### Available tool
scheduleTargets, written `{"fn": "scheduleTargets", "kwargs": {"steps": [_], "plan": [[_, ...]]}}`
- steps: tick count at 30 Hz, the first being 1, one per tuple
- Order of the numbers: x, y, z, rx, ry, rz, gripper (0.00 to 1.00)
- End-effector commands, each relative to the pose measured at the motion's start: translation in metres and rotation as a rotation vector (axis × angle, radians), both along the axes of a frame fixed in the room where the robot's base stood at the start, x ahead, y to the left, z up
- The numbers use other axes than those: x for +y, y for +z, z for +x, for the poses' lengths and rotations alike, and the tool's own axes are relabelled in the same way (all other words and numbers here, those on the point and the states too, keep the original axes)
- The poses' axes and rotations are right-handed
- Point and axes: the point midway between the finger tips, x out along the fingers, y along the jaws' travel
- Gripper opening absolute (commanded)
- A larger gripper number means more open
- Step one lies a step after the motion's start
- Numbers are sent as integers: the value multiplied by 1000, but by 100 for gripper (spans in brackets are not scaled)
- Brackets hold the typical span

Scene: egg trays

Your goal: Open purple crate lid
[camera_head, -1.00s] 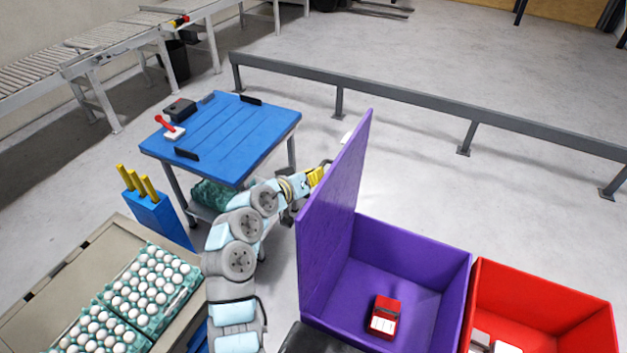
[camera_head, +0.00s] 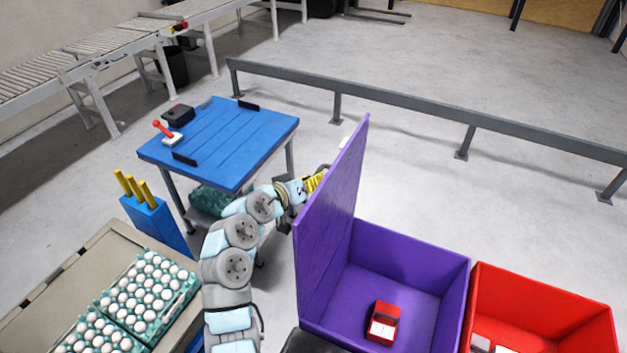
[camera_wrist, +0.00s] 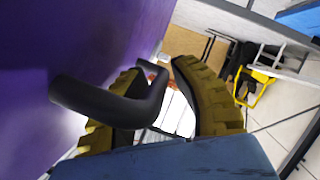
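The purple crate (camera_head: 420,252) stands at the lower right in the head view. Its purple lid (camera_head: 332,225) stands upright along the crate's left side, so the crate is open. A red and white item (camera_head: 383,322) lies inside. My gripper (camera_head: 316,181) is at the lid's outer left face, its fingertips partly hidden by the lid. In the wrist view, the lid (camera_wrist: 50,40) fills the left side, with a black handle (camera_wrist: 105,101) on it. My gripper's yellow fingers (camera_wrist: 165,85) are apart, with the handle reaching between them and a gap before the right finger.
A red crate (camera_head: 540,300) stands right of the purple one. A blue-topped table (camera_head: 225,140) is behind my arm. Egg trays (camera_head: 160,318) lie on a bench at lower left, with a blue holder (camera_head: 157,225) nearby. A grey rail (camera_head: 400,115) crosses the open floor.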

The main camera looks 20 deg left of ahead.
Motion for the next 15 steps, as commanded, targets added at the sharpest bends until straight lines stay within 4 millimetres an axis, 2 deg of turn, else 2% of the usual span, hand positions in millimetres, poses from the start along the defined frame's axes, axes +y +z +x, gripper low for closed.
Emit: {"fn": "scheduleTargets", "kwargs": {"steps": [5,15], "plan": [[6,6,-18,0,1,3,26],[22,23,-71,1,3,1,26]]}}
